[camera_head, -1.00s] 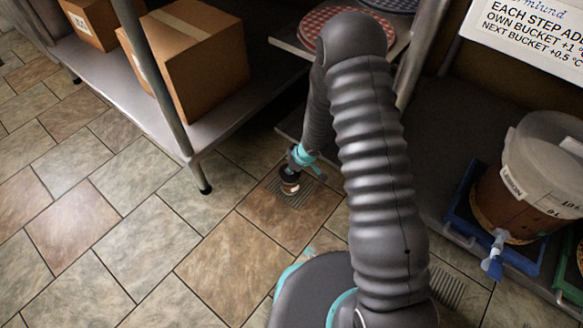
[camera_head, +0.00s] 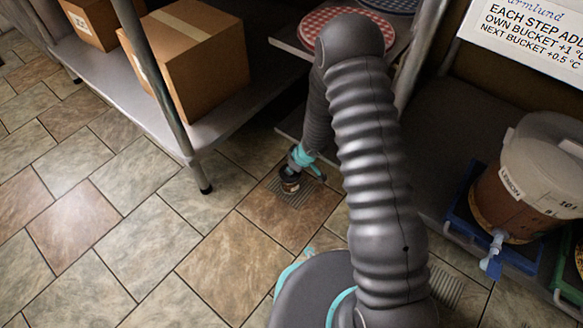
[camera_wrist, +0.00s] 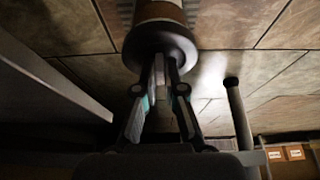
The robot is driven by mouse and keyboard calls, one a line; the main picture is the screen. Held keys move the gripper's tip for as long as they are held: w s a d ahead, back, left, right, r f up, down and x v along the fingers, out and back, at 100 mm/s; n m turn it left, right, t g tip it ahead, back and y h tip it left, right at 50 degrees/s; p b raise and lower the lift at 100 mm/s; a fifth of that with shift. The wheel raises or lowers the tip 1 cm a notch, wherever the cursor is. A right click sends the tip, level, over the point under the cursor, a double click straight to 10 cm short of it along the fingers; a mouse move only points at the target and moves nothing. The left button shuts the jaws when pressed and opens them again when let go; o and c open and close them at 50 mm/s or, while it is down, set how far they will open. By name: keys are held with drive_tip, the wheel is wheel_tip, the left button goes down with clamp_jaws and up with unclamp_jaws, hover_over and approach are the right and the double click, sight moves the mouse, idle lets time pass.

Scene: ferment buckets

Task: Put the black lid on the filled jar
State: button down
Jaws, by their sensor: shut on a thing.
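The black lid (camera_wrist: 140,45) is a dark round disc in the wrist view, and my gripper (camera_wrist: 166,72) is shut on it with both fingers. The jar (camera_wrist: 160,10), brown with a pale band, shows directly beyond the lid, partly hidden by it and cut by the frame's top edge. In the head view my gripper (camera_head: 298,159) points down, with the dark lid (camera_head: 288,172) small beneath it and the jar (camera_head: 290,187) just below. The lid lines up with the jar's top; I cannot tell whether they touch.
A grated floor drain (camera_head: 303,196) shows around the jar in the head view. A metal shelf with cardboard boxes (camera_head: 195,60) stands at the left. At the right a bucket (camera_head: 525,185) with a tap sits on a blue tray. The tiled floor (camera_head: 120,220) at the left is clear.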

idle(0.4)
drive_tip(key=c, duration=0.7)
unclamp_jaws()
drive_tip(key=shift+r, duration=0.1)
drive_tip(key=shift+r+p, duration=3.45)
drive_tip(key=shift+p, duration=0.6)
clamp_jaws()
drive_tip(key=shift+f+b, duration=2.35)
drive_tip(key=shift+f, duration=0.8)
drive_tip(key=shift+r, duration=0.25)
